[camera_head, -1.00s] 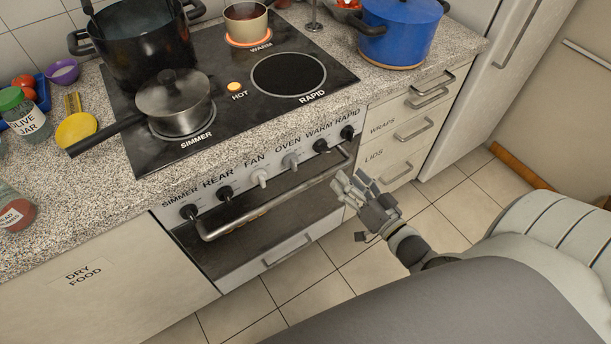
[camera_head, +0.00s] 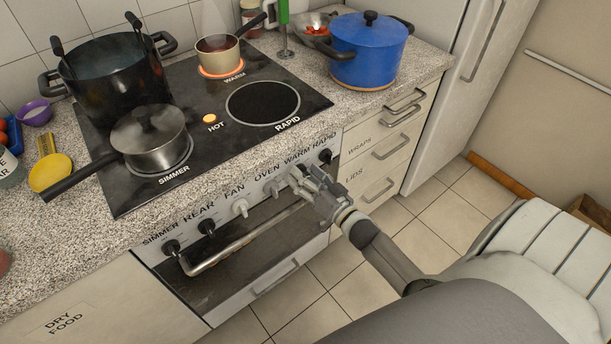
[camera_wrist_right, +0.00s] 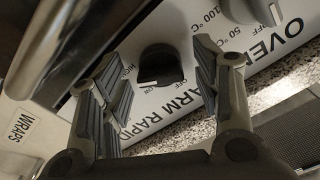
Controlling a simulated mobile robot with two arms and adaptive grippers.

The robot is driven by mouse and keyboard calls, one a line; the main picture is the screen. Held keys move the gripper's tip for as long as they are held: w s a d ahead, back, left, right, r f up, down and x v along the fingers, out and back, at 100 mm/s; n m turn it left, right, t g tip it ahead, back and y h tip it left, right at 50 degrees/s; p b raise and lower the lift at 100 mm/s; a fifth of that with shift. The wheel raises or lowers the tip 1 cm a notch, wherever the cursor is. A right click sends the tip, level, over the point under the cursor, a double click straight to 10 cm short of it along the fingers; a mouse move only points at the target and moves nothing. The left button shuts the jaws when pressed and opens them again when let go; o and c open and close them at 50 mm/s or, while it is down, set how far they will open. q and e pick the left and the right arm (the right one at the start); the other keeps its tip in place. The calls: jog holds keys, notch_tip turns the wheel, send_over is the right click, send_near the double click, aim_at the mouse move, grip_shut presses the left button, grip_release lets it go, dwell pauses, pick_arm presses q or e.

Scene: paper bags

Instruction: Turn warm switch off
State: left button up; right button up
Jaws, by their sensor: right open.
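The warm switch (camera_wrist_right: 160,66) is a black knob on the stove's front panel, beside the light grey oven knob (camera_wrist_right: 250,10) in the right wrist view. In the head view my right gripper covers it. My right gripper (camera_head: 306,182) is at the panel under the WARM label. In the wrist view its open fingers (camera_wrist_right: 157,80) stand on either side of the warm knob, with gaps visible. I cannot tell how deep they reach. The warm burner (camera_head: 222,72) has a glowing orange rim under a small cream pot (camera_head: 218,54). My left gripper is not in view.
The black rapid knob (camera_head: 326,156) is just right of my gripper. The metal oven handle (camera_head: 235,249) runs below the knobs, close to my fingers. A saucepan (camera_head: 150,138), a large black pot (camera_head: 118,75) and a blue pot (camera_head: 368,50) stand above. Floor (camera_head: 420,225) is clear.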

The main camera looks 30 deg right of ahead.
jog(key=c, duration=1.1)
jog(key=shift+o, duration=0.2)
jog(key=shift+n, duration=0.3)
jog(key=shift+f+n+b, duration=0.1)
jog(key=shift+n+b, duration=1.1)
jog(key=shift+n, duration=10.6)
jog(key=o, duration=1.1)
jog(key=shift+c, duration=0.2)
